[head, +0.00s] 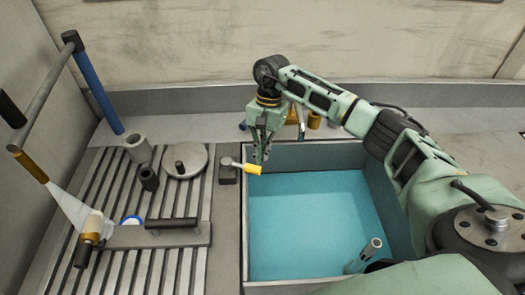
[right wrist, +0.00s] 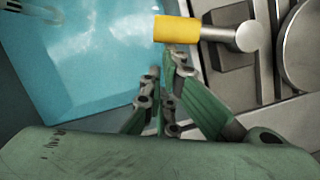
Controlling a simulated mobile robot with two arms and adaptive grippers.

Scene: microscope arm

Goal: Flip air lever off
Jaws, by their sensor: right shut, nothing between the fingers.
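The air lever has a yellow grip (head: 248,168) on a short metal rod, pivoted on a small dark block (head: 228,173) between the slotted plate and the basin. Its grip points right toward the basin. In the right wrist view the yellow grip (right wrist: 177,30) and its round metal pivot (right wrist: 247,37) lie just beyond the fingertips. My right gripper (head: 261,158) is shut and empty, fingers pointing down, right beside the grip's end. The right wrist view shows the fingers (right wrist: 165,65) close to the grip; whether they touch it I cannot tell. My left gripper is out of view.
A blue-floored basin (head: 310,225) lies right of the lever, with a metal tube (head: 363,254) inside. A slotted plate (head: 185,270) at left carries a round disc (head: 185,160), cylinders and a flat bar. A blue post (head: 97,88) and a grey rod stand at far left.

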